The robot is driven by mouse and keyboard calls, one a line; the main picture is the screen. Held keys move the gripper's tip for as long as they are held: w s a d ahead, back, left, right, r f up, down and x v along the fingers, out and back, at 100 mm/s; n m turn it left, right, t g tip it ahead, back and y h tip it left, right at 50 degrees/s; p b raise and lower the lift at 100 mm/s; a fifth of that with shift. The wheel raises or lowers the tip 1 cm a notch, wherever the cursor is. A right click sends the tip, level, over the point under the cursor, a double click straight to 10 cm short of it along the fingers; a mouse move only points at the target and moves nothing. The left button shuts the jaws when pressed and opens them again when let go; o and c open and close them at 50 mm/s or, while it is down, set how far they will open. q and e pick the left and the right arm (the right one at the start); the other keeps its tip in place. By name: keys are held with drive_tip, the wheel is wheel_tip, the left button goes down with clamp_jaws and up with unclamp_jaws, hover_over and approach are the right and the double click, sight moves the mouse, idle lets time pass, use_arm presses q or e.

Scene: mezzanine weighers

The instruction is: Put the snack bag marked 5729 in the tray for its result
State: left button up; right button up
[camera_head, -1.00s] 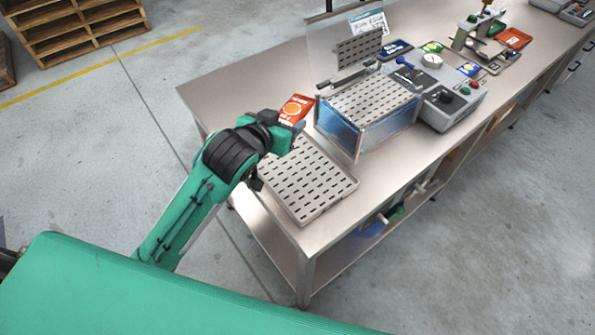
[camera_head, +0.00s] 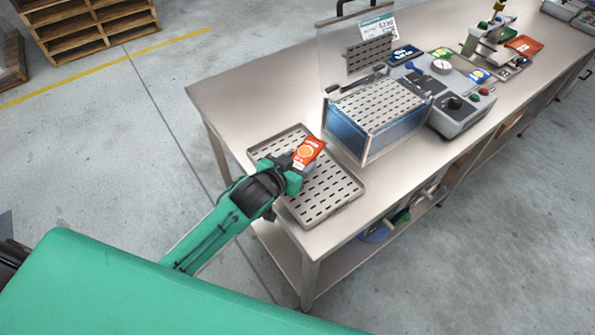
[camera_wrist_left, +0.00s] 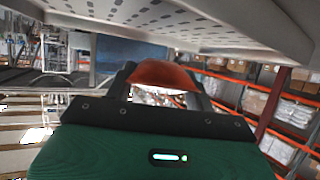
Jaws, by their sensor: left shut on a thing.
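My left gripper (camera_head: 295,174) is shut on an orange-red snack bag (camera_head: 309,151) with a round pale emblem. Its number is too small to read. The bag is over the perforated grey tray (camera_head: 345,203) at the near end of the steel bench; whether it touches the tray is unclear. In the left wrist view the bag (camera_wrist_left: 163,75) is between the fingers (camera_wrist_left: 160,88), and a slotted pale surface (camera_wrist_left: 165,14) crosses the top. My right gripper is not in view.
Right of the tray stands a clear water tank (camera_head: 347,136) with a slotted platform and raised lid. The bench's left end (camera_head: 245,95) is bare.

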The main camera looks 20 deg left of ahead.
use_arm(q)
wheel_tip(320, 180, down, 4)
drive_tip(key=shift+f, duration=0.15)
drive_tip(key=shift+f, duration=0.15)
drive_tip(key=o, duration=1)
drive_tip(key=shift+s+r, duration=0.2)
drive_tip(key=shift+s, duration=0.1)
drive_tip(key=b+v, duration=0.1)
drive_tip(key=v, duration=1)
drive_tip(key=shift+r, duration=0.25)
